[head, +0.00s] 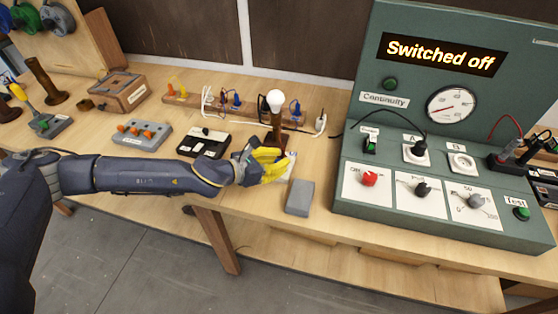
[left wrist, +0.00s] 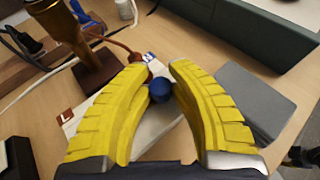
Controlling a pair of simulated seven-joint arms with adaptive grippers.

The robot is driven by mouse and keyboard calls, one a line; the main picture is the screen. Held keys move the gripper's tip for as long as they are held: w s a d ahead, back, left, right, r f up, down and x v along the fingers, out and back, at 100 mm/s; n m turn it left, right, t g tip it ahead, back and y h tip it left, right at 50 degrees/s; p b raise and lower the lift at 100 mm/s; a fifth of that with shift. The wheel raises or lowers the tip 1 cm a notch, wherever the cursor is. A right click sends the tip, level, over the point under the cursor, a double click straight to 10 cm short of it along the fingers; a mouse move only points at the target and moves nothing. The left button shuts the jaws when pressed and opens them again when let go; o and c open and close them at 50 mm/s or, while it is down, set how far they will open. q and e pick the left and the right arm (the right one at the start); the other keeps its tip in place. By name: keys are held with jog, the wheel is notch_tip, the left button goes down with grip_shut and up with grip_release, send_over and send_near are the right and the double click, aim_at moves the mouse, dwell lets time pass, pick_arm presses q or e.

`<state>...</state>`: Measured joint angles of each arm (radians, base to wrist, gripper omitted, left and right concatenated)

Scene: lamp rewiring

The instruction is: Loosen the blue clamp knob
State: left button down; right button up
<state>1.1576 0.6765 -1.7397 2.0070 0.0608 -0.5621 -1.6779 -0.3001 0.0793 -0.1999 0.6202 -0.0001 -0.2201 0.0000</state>
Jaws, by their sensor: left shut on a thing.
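The blue clamp knob (left wrist: 160,90) is a small round knob in the left wrist view, between the tips of my left gripper's yellow fingers. My left gripper (head: 272,165) is shut on it; in the left wrist view the fingers (left wrist: 164,78) curve in on both sides of the knob. The knob sits over a pale clamp block (left wrist: 168,142) with an L label at its left and another label behind the fingers. In the head view the fingers hide the knob and most of the block. My right gripper is not in view.
The lamp with its white bulb (head: 276,102) stands just behind the gripper. A grey block (head: 300,197) lies to the right. A green test panel (head: 440,140) reading "Switched off" stands farther right. A black-and-white box (head: 204,142) is behind my forearm. Table is clear in front.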

pick_arm(q)
jog(key=n+t+y, duration=0.2)
jog(key=n, duration=0.1)
jog(key=shift+d+t+y, duration=0.15)
jog(key=shift+t+y, duration=0.15)
jog(key=n+t+y, duration=0.2)
jog(key=n+y, duration=0.2)
jog(key=y, duration=0.1)
jog(key=shift+n, duration=0.4)
jog(key=n+y, duration=0.3)
jog(key=y, duration=0.1)
jog(key=shift+f+n+t, duration=0.1)
jog(key=shift+n+t, duration=0.2)
jog(key=shift+a+n+g+y, duration=0.15)
jog(key=shift+n+g+y, duration=0.15)
jog(key=shift+n+y, duration=0.75)
jog(key=shift+a+n+g+y, duration=0.1)
jog(key=shift+n+g+y, duration=0.2)
jog(key=shift+n+y, duration=0.75)
jog(key=shift+w+y, duration=0.1)
jog(key=shift+y, duration=0.4)
jog(key=c, duration=1.2)
grip_release()
jog(key=shift+r, duration=0.25)
